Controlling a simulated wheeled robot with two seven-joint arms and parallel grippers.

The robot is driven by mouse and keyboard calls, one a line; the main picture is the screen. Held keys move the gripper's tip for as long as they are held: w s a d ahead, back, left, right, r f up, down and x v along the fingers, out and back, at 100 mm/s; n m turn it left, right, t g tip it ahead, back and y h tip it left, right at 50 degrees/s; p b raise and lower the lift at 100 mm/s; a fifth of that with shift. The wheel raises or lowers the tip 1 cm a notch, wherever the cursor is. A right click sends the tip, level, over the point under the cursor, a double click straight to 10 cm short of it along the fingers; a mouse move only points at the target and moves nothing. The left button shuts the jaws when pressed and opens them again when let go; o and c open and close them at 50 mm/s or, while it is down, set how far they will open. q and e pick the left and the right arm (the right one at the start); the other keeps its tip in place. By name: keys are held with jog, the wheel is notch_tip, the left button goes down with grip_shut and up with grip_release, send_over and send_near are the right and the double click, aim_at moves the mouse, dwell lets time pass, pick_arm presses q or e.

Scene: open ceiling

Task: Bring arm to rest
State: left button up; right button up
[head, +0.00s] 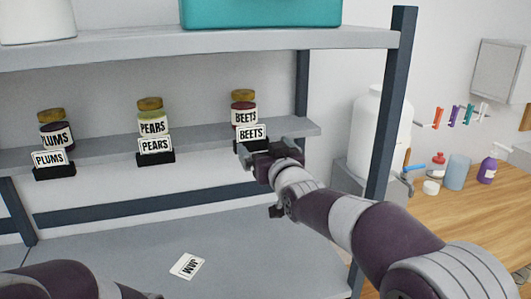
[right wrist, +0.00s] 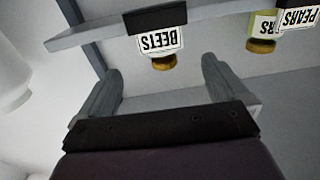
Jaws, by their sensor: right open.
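My right gripper (head: 270,152) is in front of the middle shelf, just below the beets label card (head: 251,133). It is open, and in the right wrist view its two fingers (right wrist: 160,85) stand apart with nothing between them. The beets jar (head: 244,106) stands on the shelf behind its card, beyond the fingers, and also shows upside down in the right wrist view (right wrist: 162,62). My left arm shows only in part at the bottom left of the head view; its gripper cannot be seen.
The middle shelf (head: 210,143) also holds a pears jar (head: 151,118) and a plums jar (head: 55,132), each behind a label card. A loose card (head: 187,266) lies on the lower shelf. A dark shelf post (head: 387,110) stands right of my gripper. A wooden counter (head: 450,215) holds bottles.

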jog(key=s+d+f+g+h+p, duration=0.1)
jog(key=s+d+f+g, duration=0.25)
jog(key=f, duration=0.35)
jog(key=s+d+f+g+h+p, duration=0.1)
jog(key=s+d+f+g+h, duration=0.1)
jog(key=s+f+g, duration=0.3)
jog(key=s+d+f+g+h+p, duration=0.1)
jog(key=s+d+f, duration=0.15)
jog(key=f, duration=0.55)
pick_arm(q)
notch_tip(320, 180, up, 7)
jog(key=p, duration=0.4)
jog(key=shift+w+a+r+p, duration=0.15)
jog(key=shift+w+p, duration=0.2)
jog(key=shift+w, duration=0.05)
pick_arm(e)
jog(key=s+d+f+m+g, duration=0.1)
jog(key=s+d+g, duration=0.1)
jog(key=s, duration=0.4)
jog(key=s+d+f+m+g+h, duration=0.1)
jog(key=s+d+g, duration=0.1)
jog(key=s+d, duration=0.3)
jog(key=s+d+f+m+g+h, duration=0.1)
jog(key=s+d, duration=0.3)
jog(key=s, duration=0.5)
jog(key=shift+m+g, duration=0.4)
jog(key=shift+g, duration=0.25)
jog(key=shift+s, duration=0.15)
